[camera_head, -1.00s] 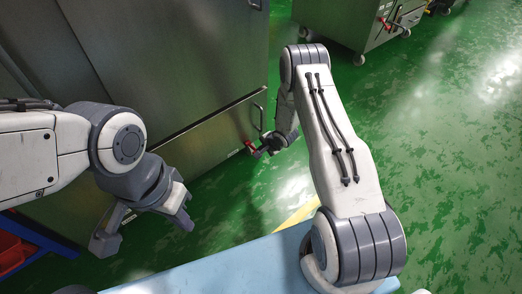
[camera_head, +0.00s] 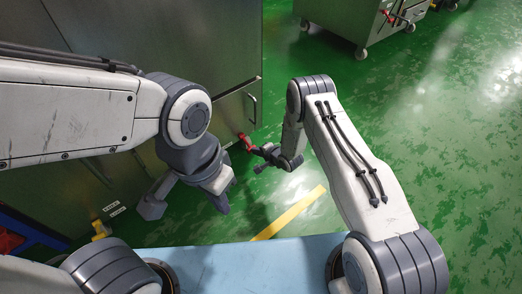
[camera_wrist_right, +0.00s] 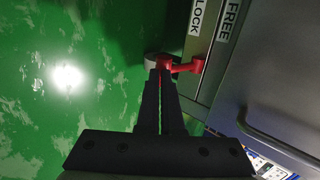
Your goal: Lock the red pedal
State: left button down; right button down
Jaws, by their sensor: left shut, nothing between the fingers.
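The red pedal (camera_head: 244,139) sticks out low on the front of the steel cabinet in the head view. In the right wrist view the pedal (camera_wrist_right: 186,67) lies across the fingertips, near the LOCK label (camera_wrist_right: 196,16); the FREE label (camera_wrist_right: 229,18) is farther right. My right gripper (camera_head: 262,157) is at the pedal's outer end. Its fingers (camera_wrist_right: 161,75) are almost together, with a thin red strip in the gap; whether they grip the pedal is unclear. My left gripper (camera_head: 186,200) is shut and empty, left of the pedal and apart from it.
The cabinet (camera_head: 222,60) with a bar handle (camera_head: 252,108) stands at the left. A pale blue surface (camera_head: 225,262) is at the front. A wheeled steel cart (camera_head: 345,20) is at the back. Green floor (camera_head: 440,150) is open at the right.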

jog(key=shift+d+r, duration=0.1)
jog(key=shift+r, duration=0.05)
jog(key=p+v, duration=0.9)
jog(key=v, duration=0.5)
jog(key=shift+s+r+p, duration=0.2)
jog(key=shift+s+p, duration=0.1)
jog(key=shift+s, duration=0.1)
jog(key=shift+d, duration=0.1)
